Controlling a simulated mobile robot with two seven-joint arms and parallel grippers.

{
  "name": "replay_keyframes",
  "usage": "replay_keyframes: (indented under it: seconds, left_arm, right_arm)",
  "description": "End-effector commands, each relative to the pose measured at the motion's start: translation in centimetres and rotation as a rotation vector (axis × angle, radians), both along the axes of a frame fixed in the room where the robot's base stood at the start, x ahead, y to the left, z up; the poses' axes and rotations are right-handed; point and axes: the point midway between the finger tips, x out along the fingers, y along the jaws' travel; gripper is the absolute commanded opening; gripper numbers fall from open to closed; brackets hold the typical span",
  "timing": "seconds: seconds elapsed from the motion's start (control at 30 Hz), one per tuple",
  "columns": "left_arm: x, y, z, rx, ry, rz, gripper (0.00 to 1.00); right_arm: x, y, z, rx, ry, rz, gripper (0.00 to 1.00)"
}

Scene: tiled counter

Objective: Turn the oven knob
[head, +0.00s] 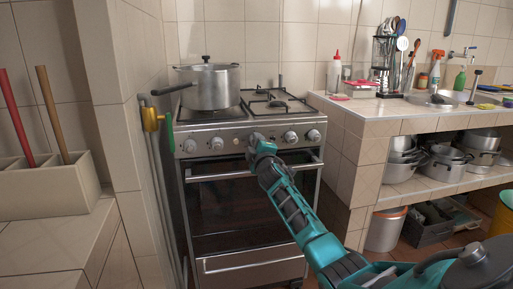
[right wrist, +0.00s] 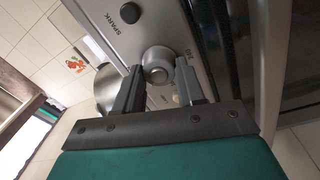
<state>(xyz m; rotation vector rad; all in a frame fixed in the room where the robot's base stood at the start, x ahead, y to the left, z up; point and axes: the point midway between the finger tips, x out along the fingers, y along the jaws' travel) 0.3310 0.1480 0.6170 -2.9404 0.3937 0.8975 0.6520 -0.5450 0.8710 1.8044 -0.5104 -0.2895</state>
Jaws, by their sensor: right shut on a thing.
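The oven (head: 248,228) stands against the tiled wall, with a row of silver knobs on its steel front panel. Two knobs (head: 216,143) show left of my right gripper (head: 257,142) and two more (head: 290,137) show right of it. My right gripper is at the middle of the panel and hides the knob there in the head view. In the right wrist view, the round silver oven knob (right wrist: 157,62) sits between the two dark fingers, which are shut on it. A "SPARK" button (right wrist: 129,13) is beside it. My left gripper is not in view.
A lidded steel pot (head: 212,88) stands on the left of the hob, its handle sticking out left. The oven door handle (head: 230,176) runs just below the gripper. A tiled counter (head: 375,105) with bottles and utensils adjoins on the right.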

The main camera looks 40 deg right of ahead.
Motion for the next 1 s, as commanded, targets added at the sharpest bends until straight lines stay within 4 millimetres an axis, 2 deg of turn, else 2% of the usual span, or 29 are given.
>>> replay_keyframes:
  seconds: [0.5, 1.0]
  left_arm:
    - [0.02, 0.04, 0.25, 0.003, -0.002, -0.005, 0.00]
    - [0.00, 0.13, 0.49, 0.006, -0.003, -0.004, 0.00]
  right_arm:
    - [0.06, 0.12, 0.14, 0.411, -0.225, 0.001, 0.08]
    - [0.04, 0.04, 0.27, 0.602, -0.332, 0.002, 0.08]
